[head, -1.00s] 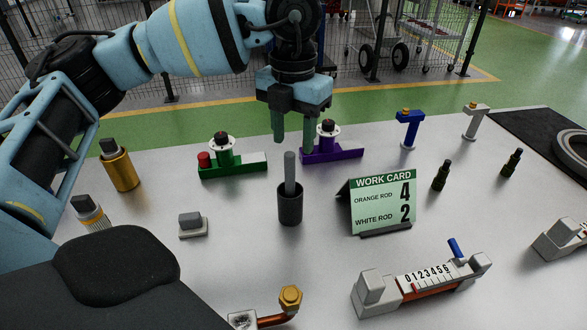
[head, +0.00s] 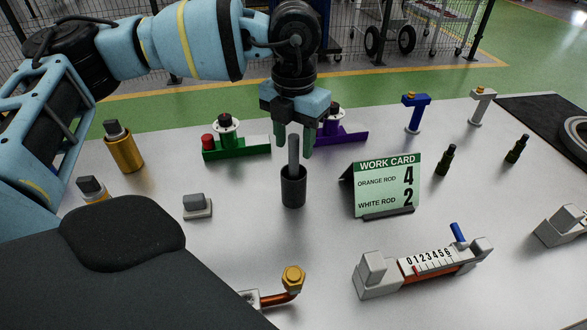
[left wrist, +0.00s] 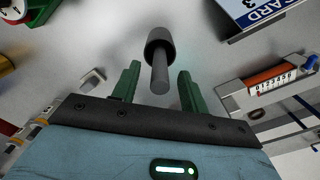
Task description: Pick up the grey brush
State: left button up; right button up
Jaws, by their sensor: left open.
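The grey brush (head: 293,152) stands upright in a dark cylindrical holder (head: 293,188) on the table, with its grey handle sticking out of the top. In the left wrist view the handle (left wrist: 159,78) points toward my gripper, and the dark holder (left wrist: 161,45) is behind it. My left gripper (head: 293,142) points down, open, with its two green fingers on either side of the handle's upper end in the head view. In the left wrist view the handle end lies between the fingers (left wrist: 157,90), apart from both. My right gripper is not in view.
A green work card (head: 386,188) stands right of the holder. A green fixture (head: 237,147) and a purple fixture (head: 345,136) stand behind. A numbered slide gauge (head: 425,268) is front right, a small grey block (head: 197,206) to the left. The table between is clear.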

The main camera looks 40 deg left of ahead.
aim_at(294, 170)
pick_arm(q)
jog(key=shift+f, duration=1.15)
grip_shut()
